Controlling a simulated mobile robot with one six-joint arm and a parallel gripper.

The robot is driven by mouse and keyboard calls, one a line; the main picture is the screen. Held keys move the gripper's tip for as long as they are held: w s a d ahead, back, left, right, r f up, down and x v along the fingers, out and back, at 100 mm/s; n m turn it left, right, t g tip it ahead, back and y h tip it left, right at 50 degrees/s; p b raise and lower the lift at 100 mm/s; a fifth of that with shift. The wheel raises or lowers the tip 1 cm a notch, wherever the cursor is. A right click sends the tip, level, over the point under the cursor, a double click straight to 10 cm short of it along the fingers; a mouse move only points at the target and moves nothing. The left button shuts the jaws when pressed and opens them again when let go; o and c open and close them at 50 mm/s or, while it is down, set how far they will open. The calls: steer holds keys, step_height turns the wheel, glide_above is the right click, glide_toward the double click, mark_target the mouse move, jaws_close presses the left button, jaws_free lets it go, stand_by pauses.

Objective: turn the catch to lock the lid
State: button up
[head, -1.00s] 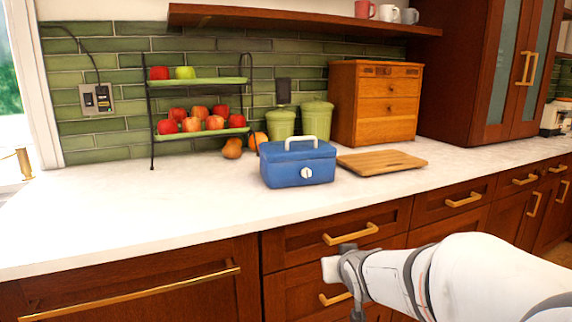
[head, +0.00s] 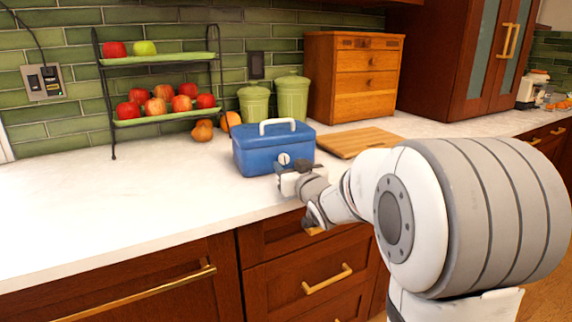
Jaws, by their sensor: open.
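A blue box (head: 256,156) with a blue lid (head: 272,133) and a white top handle (head: 278,122) stands on the white counter. The lid looks closed. The catch is a round white knob (head: 284,159) on the front of the box, with a dark mark on it. My gripper (head: 283,174) is open, just in front of and slightly below the catch. Its tips partly overlap the lower front of the box, and I cannot tell whether they touch the catch.
A wooden cutting board (head: 350,142) lies right of the box. Two green canisters (head: 291,98) and a wooden drawer chest (head: 352,80) stand behind. A two-tier rack with apples (head: 155,107) is at the left. The counter (head: 110,200) at front left is clear.

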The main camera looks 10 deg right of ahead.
steer(key=shift+w+a, duration=0.2)
steer(key=shift+w, duration=0.95)
steer(key=c, duration=1)
steer(key=shift+m, duration=0.8)
steer(key=o, duration=1)
steer(key=shift+s, duration=0.1)
steer(key=s, duration=0.2)
steer(key=s+d, duration=0.1)
steer(key=s, duration=0.2)
steer(key=s+p, duration=0.1)
steer(key=s, duration=0.1)
steer(key=shift+s+d, duration=0.15)
steer(key=shift+s, duration=0.15)
